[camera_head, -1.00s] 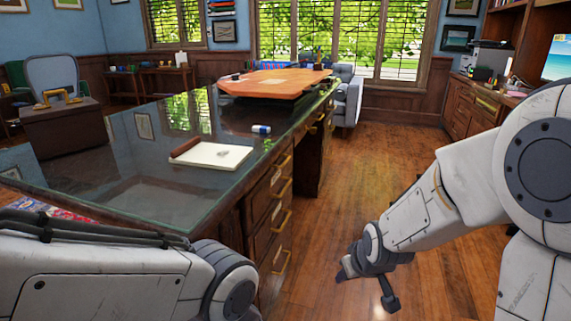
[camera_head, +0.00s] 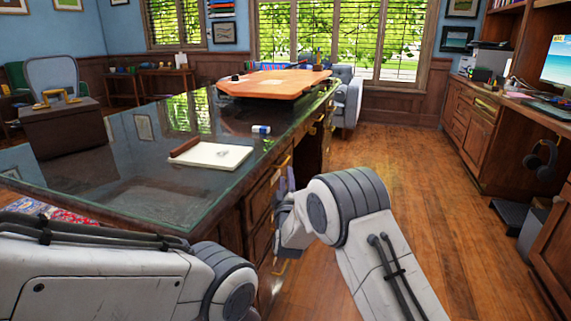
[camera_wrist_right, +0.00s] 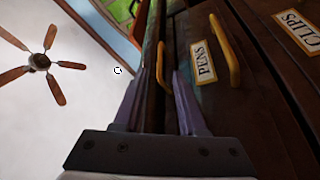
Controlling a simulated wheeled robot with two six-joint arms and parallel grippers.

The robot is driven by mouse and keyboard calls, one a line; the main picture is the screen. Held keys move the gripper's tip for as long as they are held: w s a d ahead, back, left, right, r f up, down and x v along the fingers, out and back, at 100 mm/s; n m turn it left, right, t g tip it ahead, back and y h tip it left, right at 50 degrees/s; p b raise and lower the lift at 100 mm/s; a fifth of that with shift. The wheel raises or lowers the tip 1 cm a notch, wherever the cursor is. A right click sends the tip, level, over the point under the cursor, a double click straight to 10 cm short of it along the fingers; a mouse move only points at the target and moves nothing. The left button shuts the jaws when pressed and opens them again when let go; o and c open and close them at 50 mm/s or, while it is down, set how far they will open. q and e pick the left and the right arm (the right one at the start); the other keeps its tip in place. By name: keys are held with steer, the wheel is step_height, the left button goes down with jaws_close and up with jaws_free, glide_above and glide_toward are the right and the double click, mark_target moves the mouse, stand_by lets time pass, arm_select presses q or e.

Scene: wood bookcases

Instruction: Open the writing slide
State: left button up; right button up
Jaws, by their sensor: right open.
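The desk (camera_head: 95,195) has a dark glass-covered top and a column of drawers on its right side. In the right wrist view, a drawer labelled PENS (camera_wrist_right: 203,95) has a brass handle (camera_wrist_right: 226,48). A narrow wood strip lies between this drawer and the desk top's edge; I cannot tell for certain whether it is the writing slide. My right gripper (camera_head: 287,178) is beside the drawer fronts near the top of the column. In the wrist view its open fingers (camera_wrist_right: 158,75) stand around the edge area beside the PENS drawer. My left gripper is out of view.
A notepad (camera_head: 222,156) and an orange board (camera_head: 275,83) lie on the desk. The floor (camera_head: 400,170) right of the desk is open. Wood cabinets (camera_head: 470,130) with a headphone (camera_head: 540,158) line the right side.

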mark_target(285, 162)
steer(key=b+x, duration=0.2)
steer(key=x, duration=0.6)
steer(key=shift+w+d, duration=0.1)
steer(key=shift+w, duration=0.2)
jaws_close()
stand_by(1.2)
